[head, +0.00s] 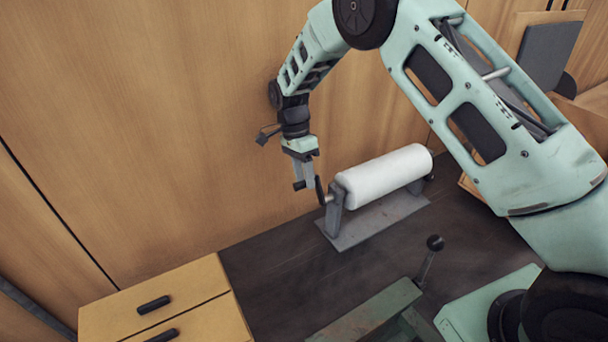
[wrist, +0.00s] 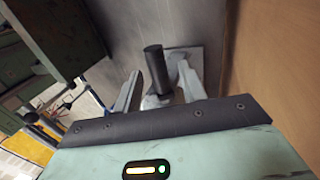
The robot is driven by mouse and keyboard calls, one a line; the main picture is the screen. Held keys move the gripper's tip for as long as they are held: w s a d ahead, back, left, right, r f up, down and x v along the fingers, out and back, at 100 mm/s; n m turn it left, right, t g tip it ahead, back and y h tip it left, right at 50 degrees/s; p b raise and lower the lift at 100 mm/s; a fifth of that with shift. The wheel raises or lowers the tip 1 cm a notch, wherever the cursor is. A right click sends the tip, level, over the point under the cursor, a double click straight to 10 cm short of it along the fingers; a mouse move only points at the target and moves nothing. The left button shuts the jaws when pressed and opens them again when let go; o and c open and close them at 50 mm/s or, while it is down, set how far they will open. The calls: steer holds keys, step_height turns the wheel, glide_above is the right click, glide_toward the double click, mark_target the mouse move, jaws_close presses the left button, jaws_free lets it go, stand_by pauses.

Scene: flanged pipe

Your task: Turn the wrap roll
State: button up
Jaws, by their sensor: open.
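The white wrap roll (head: 385,176) lies sideways on a grey metal stand (head: 372,226) on the dark floor surface. A dark crank arm (head: 320,190) is at its left end. My gripper (head: 304,184) points down just left of the crank, with its fingers apart. In the wrist view, the black crank grip (wrist: 156,68) shows between the two open fingers of my gripper (wrist: 160,78). The fingers do not appear closed on it. Part of the roll and stand is hidden behind the grip and fingers there.
A wooden wall (head: 150,110) stands close behind my gripper and the roll. A yellow drawer cabinet (head: 190,290) is at lower left. A green metal fixture (head: 375,315) with a ball-topped lever (head: 432,258) is in front. Dark floor between them is clear.

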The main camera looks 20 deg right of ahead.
step_height(320, 180, up, 10)
steer(key=b, duration=0.4)
steer(key=shift+s, duration=0.1)
jaws_close()
steer(key=s+d+r+t+y+b, duration=0.1)
steer(key=s+r+t+y+b, duration=0.15)
steer(key=s+t+b, duration=0.6)
steer(key=p+x, duration=0.5)
steer(key=x, duration=0.7)
steer(key=shift+w+d+h, duration=0.35)
